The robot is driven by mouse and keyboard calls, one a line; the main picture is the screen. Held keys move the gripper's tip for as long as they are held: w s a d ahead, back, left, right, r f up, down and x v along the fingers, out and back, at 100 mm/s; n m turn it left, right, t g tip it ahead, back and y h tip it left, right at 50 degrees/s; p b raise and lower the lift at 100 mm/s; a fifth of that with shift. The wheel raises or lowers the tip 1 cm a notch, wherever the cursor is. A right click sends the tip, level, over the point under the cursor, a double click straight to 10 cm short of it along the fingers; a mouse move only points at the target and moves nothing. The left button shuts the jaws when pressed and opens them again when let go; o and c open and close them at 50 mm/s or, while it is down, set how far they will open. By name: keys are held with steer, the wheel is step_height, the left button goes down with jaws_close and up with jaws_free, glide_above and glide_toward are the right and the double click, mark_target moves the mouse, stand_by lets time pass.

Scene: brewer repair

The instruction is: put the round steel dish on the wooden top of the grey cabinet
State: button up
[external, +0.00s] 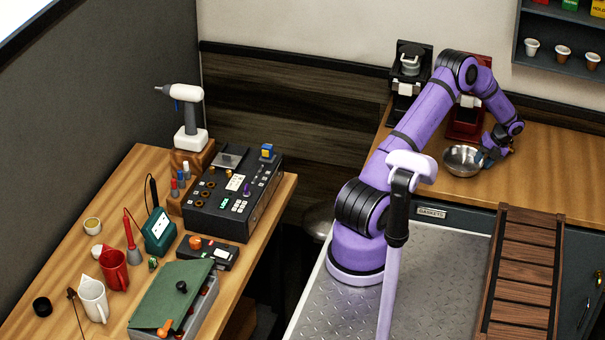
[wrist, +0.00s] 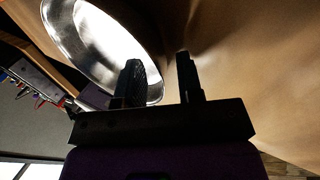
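The round steel dish (external: 461,161) is on the wooden top (external: 550,165) of the grey cabinet, near its front edge. In the wrist view the shiny dish (wrist: 100,45) fills the upper left. My gripper (external: 484,158) is at the right side of the dish in the external view. In the wrist view my gripper (wrist: 160,82) has its fingers apart. One finger overlaps the inside of the dish, and the other stands outside its rim, with a gap. Whether a finger touches the dish cannot be told.
A red machine (external: 466,122) and a black machine (external: 409,70) stand behind the dish. A shelf with cups (external: 564,52) hangs at the upper right. A slatted wooden rack (external: 523,270) is in front of the cabinet. The wooden top is clear to the right.

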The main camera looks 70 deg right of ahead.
steer(key=v, duration=1.1)
steer(key=shift+r, duration=0.2)
